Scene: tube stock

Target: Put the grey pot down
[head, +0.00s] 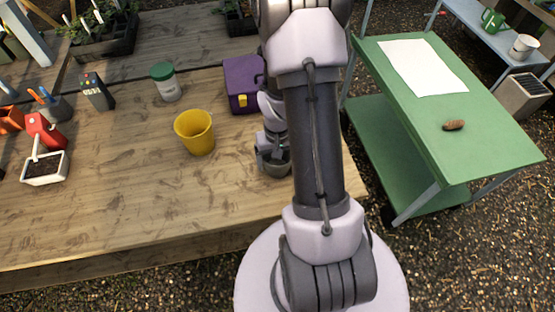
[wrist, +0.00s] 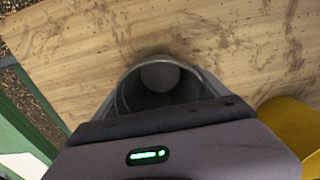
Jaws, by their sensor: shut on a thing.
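My gripper (head: 268,150) is shut on the grey pot (head: 277,168), over the right part of the wooden table (head: 130,205) near its front edge. My arm hides part of the pot in the head view. In the wrist view the grey pot (wrist: 160,78) shows its round rim and grey inside, and it looks empty. The dark gripper body (wrist: 165,122) covers its near side. I cannot tell whether the pot's base touches the table.
A yellow bucket (head: 194,133) stands left of the pot. A purple box (head: 240,85) and a green-lidded jar (head: 166,84) stand behind. A white tray of soil (head: 45,168) is far left. A green cart (head: 440,105) stands right. The table's front middle is clear.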

